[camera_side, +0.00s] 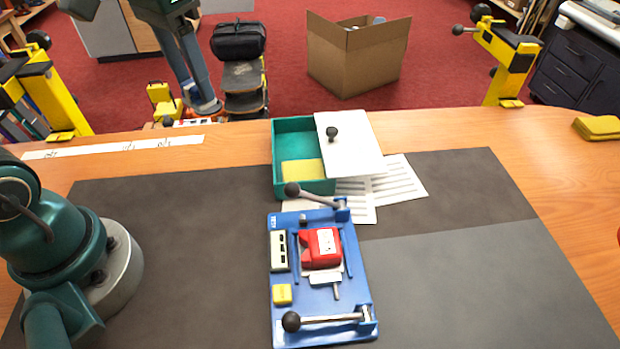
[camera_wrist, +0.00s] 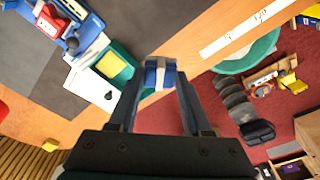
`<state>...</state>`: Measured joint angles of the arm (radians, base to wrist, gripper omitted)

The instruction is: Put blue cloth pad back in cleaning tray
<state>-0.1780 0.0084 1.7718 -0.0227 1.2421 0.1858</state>
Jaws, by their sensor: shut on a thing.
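A blue cloth pad (camera_wrist: 160,74) with a paler band is held between the fingertips of my gripper (camera_wrist: 159,80) in the wrist view. In the side view my gripper (camera_side: 203,104) hangs at the upper left, left of the tray and near the bench's far edge; the pad is hard to make out there. The cleaning tray (camera_side: 284,126) is a teal box at the bench's far side, with a yellow pad (camera_side: 303,170) inside. It also shows in the wrist view (camera_wrist: 128,57). A white lid (camera_side: 350,150) with a black knob overlaps the tray's right side; the left part is open.
A blue fixture (camera_side: 287,305) with black-knobbed levers and a red block (camera_side: 320,247) stands in front of the tray. Printed sheets (camera_side: 400,180) lie partly beneath the lid. A white paper strip (camera_side: 110,147) lies along the bench's far left. The dark mat (camera_side: 180,230) left of the fixture is clear.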

